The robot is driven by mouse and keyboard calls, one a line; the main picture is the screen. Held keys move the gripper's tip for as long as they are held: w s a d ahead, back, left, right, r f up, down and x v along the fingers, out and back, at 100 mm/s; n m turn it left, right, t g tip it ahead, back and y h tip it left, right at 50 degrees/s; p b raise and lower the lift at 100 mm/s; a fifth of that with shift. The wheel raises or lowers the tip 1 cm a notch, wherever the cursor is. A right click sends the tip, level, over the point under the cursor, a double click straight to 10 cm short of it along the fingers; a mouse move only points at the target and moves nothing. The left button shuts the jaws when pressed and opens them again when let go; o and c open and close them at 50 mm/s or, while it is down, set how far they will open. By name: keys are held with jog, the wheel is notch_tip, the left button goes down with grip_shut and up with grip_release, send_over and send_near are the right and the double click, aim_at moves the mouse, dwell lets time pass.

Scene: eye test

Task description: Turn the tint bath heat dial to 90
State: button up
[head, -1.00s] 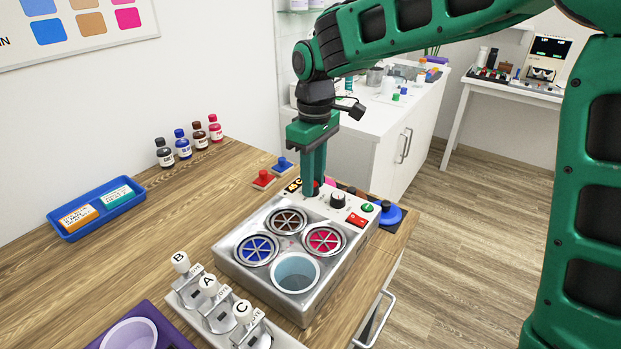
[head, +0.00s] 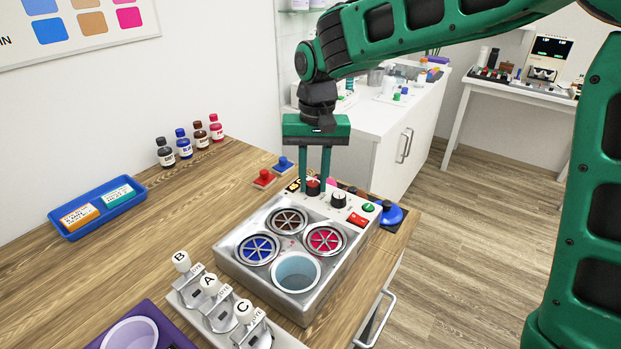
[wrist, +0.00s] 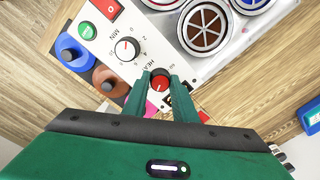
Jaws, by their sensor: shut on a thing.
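The tint bath (head: 228,258) is a silver box on the wooden table, with a white control panel at its back. The red-topped heat dial (head: 313,187) stands on that panel; in the wrist view the heat dial (wrist: 160,82) has a partly covered "HEA…" label beside it. My gripper (head: 314,184) points down with one finger on each side of the dial; in the wrist view the fingertips of my gripper (wrist: 160,85) are closed on it. The dial's exact setting is too small to read. A small display (head: 293,185) with orange digits, unreadable here, sits left of the dial.
A black-and-white minutes dial (head: 338,200), a red switch (head: 358,219) and a green button (head: 368,207) sit close by on the panel. Red (head: 265,178) and blue (head: 283,163) stamp-like knobs stand behind it. Lettered dispensers (head: 212,286) stand in front of the bath.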

aim_at(315, 184)
jog(key=m, duration=0.5)
jog(key=shift+w+r, duration=0.15)
jog(key=shift+w, duration=0.15)
jog(key=shift+m, duration=0.3)
jog(key=o, duration=0.8)
jog(key=shift+o, duration=1.2)
jog(key=shift+s, duration=0.1)
notch_tip(315, 184, up, 10)
jog(key=shift+d+r, duration=0.15)
jog(key=shift+r, duration=0.1)
jog(key=shift+s, duration=0.1)
